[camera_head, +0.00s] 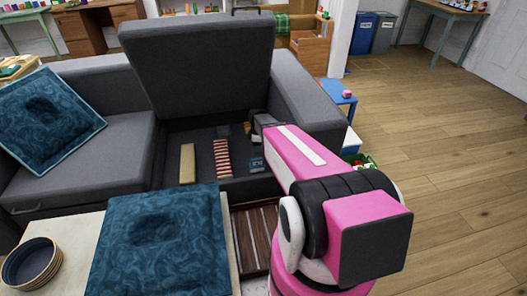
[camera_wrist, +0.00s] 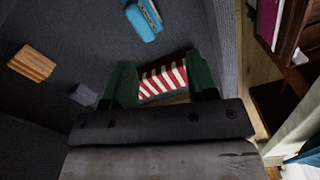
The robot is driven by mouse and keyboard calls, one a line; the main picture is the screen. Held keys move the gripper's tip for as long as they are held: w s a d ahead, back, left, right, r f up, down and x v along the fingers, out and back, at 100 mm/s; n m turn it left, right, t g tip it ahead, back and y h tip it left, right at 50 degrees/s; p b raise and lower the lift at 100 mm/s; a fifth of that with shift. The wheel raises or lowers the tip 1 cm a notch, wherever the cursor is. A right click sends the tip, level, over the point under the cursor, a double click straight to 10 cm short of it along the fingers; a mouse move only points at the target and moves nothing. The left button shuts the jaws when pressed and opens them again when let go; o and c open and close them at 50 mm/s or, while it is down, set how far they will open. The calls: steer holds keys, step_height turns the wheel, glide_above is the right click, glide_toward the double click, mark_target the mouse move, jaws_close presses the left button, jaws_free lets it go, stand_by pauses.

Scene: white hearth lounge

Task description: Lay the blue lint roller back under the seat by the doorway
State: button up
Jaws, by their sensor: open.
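The hinged seat of the grey sofa (camera_head: 200,62) is raised, and the compartment under it (camera_head: 200,135) is open. A blue item (camera_head: 256,164) lies in the compartment at its right; a blue item with a pale top also shows in the wrist view (camera_wrist: 143,18). I cannot tell for sure that it is the lint roller. My gripper (camera_head: 250,128) is over the compartment's right side, partly hidden by my arm. In the wrist view, its green fingers (camera_wrist: 163,85) stand apart. A red-and-white striped item (camera_wrist: 165,80) shows between them; whether they touch it is unclear.
A tan block (camera_head: 187,164) and a striped item (camera_head: 222,158) lie in the compartment. The wrist view shows a wooden block (camera_wrist: 32,64). Teal cushions (camera_head: 50,118) lie on the sofa and on a low table (camera_head: 75,262) with bowls (camera_head: 32,262).

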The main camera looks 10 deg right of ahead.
steer(key=s+r+m, duration=0.6)
steer(key=s+m, duration=0.1)
steer(key=s, duration=0.1)
steer(key=s+r+m, duration=0.5)
steer(key=s+m, duration=0.2)
steer(key=s, duration=0.2)
steer(key=shift+s+r+m, duration=0.3)
steer(key=shift+r, duration=0.1)
